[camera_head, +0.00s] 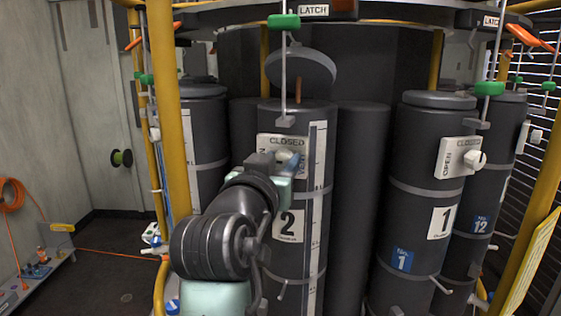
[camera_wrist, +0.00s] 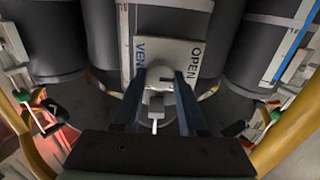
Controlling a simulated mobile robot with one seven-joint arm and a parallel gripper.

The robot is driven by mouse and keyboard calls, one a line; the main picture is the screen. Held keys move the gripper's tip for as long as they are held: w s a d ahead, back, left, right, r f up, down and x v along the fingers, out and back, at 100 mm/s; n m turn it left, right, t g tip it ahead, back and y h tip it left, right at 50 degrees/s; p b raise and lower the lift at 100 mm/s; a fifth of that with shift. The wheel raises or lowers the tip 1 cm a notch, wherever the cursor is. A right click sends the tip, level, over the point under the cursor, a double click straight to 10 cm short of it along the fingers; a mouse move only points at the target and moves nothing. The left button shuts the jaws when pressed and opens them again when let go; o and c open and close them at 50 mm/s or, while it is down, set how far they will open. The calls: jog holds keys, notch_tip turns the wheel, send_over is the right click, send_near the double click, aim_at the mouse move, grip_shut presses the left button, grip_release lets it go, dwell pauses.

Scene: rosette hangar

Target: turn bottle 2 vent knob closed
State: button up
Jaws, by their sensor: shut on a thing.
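Bottle 2 (camera_head: 292,250) is a dark upright cylinder with a white "2" label, standing in the middle of the head view. Its white vent plate (camera_head: 269,141) shows "CLOSED" along the top; the rest is partly covered by my gripper (camera_head: 284,161). In the wrist view the plate (camera_wrist: 187,46) shows "OPEN" and "VENT". My gripper (camera_wrist: 161,80) is shut on the pale vent knob (camera_wrist: 158,84), with one dark finger on each side. The knob's turned position is hard to tell because the fingers cover much of it.
Bottle 1 (camera_head: 401,220) stands to the right with its own vent plate (camera_head: 453,163). A yellow post (camera_head: 172,130) rises close to the left of my arm. A dark disc lid (camera_head: 300,68) and a green-handled rod (camera_head: 284,22) are above bottle 2.

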grip_shut()
jog(key=shift+b, duration=0.3)
jog(key=m+b, duration=0.1)
jog(key=m, duration=0.1)
jog(key=m+b, duration=0.1)
jog(key=b, duration=0.1)
jog(key=shift+f+m, duration=0.2)
jog(key=shift+m, duration=0.2)
jog(key=m+b, duration=0.4)
jog(key=m, duration=0.1)
jog(key=shift+d, duration=0.1)
jog(key=m+b, duration=0.3)
jog(key=m, duration=0.2)
jog(key=shift+m+b, duration=0.75)
jog(key=shift+m, duration=1.35)
